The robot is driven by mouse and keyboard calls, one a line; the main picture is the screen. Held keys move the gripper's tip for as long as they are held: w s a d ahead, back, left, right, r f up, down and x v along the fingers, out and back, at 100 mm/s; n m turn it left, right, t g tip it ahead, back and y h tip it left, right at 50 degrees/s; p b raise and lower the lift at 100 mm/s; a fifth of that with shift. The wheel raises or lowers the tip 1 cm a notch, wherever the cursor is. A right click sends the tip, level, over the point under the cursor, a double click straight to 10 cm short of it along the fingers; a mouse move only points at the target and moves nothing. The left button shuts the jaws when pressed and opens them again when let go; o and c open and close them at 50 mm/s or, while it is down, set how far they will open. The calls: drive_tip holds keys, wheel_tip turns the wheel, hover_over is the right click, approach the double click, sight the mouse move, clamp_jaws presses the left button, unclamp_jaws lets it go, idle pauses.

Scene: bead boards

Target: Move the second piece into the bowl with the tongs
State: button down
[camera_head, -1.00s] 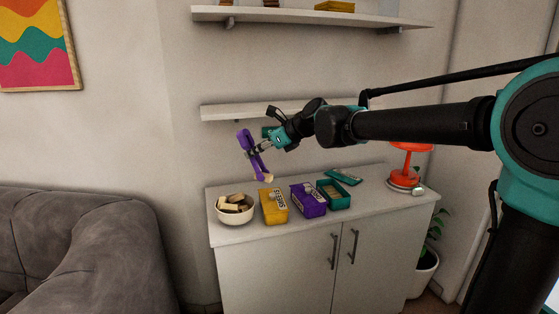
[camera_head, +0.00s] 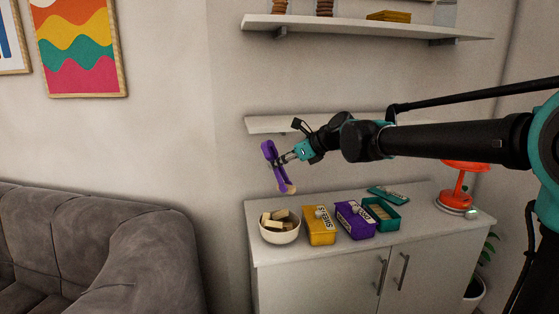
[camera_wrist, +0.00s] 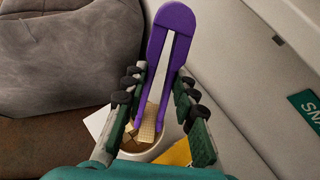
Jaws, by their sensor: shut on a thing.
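My gripper (camera_head: 281,160) is shut on the purple tongs (camera_head: 268,150), which also show in the wrist view (camera_wrist: 172,22). The tongs hang tilted, tips down, with a pale tan piece (camera_head: 290,189) at their tips. In the wrist view the piece (camera_wrist: 148,122) appears between the tong arms. The cream bowl (camera_head: 280,238) stands at the left end of the cabinet top with several pale blocks in it. The piece is above the bowl, near its right side in the head view, with a clear gap. In the wrist view the bowl is partly hidden by the tongs and gripper.
A yellow box (camera_head: 320,238), a purple box (camera_head: 352,233) and an open teal box (camera_head: 391,222) stand right of the bowl on the white cabinet (camera_head: 320,272). A teal lid (camera_head: 388,195) lies behind. An orange lamp (camera_head: 456,188) stands right. A shelf (camera_head: 268,125) is behind my arm.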

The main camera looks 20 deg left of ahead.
sight(280, 185)
drive_tip(key=shift+f, duration=4.05)
drive_tip(key=c, duration=1.7)
unclamp_jaws()
wheel_tip(280, 185, up, 10)
drive_tip(key=shift+r, duration=0.1)
